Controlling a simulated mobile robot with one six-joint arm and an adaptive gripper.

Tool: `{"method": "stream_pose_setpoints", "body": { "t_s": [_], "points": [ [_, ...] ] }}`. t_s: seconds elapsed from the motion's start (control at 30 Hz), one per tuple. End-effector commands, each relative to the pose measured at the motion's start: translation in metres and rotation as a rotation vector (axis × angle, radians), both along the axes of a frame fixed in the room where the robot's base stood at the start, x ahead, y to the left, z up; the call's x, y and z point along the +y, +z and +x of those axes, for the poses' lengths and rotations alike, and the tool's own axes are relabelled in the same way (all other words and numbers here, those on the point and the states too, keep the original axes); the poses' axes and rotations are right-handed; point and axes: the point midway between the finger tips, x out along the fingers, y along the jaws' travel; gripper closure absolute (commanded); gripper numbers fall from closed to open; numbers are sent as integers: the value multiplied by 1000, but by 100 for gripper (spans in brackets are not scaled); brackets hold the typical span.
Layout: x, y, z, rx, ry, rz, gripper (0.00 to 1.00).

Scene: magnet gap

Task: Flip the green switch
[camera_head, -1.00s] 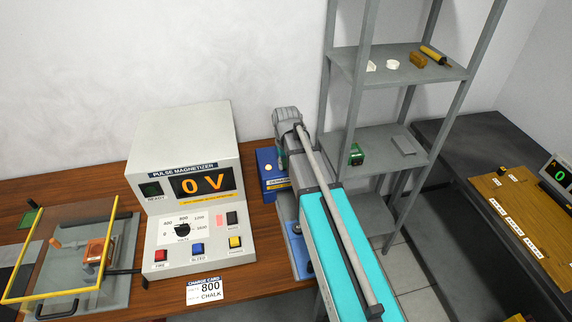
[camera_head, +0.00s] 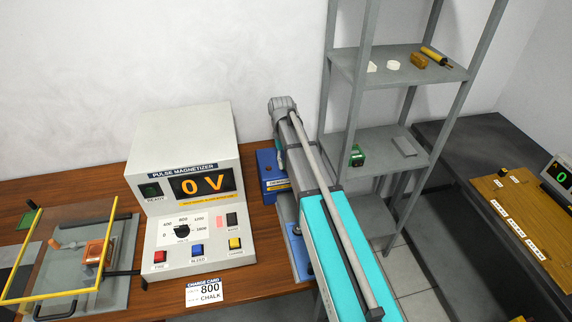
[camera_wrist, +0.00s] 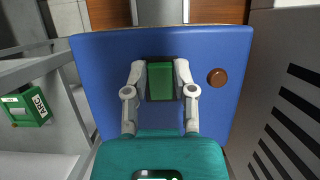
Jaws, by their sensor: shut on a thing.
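A blue box (camera_head: 268,178) stands on the wooden table, right of the pulse magnetizer, partly hidden by my arm in the head view. The wrist view shows a broad blue face of the box (camera_wrist: 100,85) with a green block, which looks like the green switch (camera_wrist: 161,82), and a round brown knob (camera_wrist: 217,78) to its right. My gripper (camera_wrist: 160,75) is shut on the green switch, one finger at each side. The head view does not show the fingers or the switch; my arm and the box hide them. I cannot tell which way the switch is set.
The pulse magnetizer (camera_head: 185,150) stands close left of the box and reads 0 V. Its vented side (camera_wrist: 280,100) is near my gripper in the wrist view. A grey shelf rack (camera_head: 375,135) stands close right, holding a green box (camera_head: 356,156). A clear-covered fixture (camera_head: 95,235) is far left.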

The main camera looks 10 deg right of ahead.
Motion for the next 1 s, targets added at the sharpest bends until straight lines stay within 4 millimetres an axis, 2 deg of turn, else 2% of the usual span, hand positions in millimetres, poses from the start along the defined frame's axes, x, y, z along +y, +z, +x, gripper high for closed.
{"method": "stream_pose_setpoints", "body": {
  "t_s": [0.27,0.3,0.47,1.0],
  "points": [
    [0,0,-1,4,0,0,100],
    [0,0,-1,4,0,0,60],
    [0,0,-1,3,0,0,31],
    [-1,0,-2,-13,-1,0,31]
  ]
}}
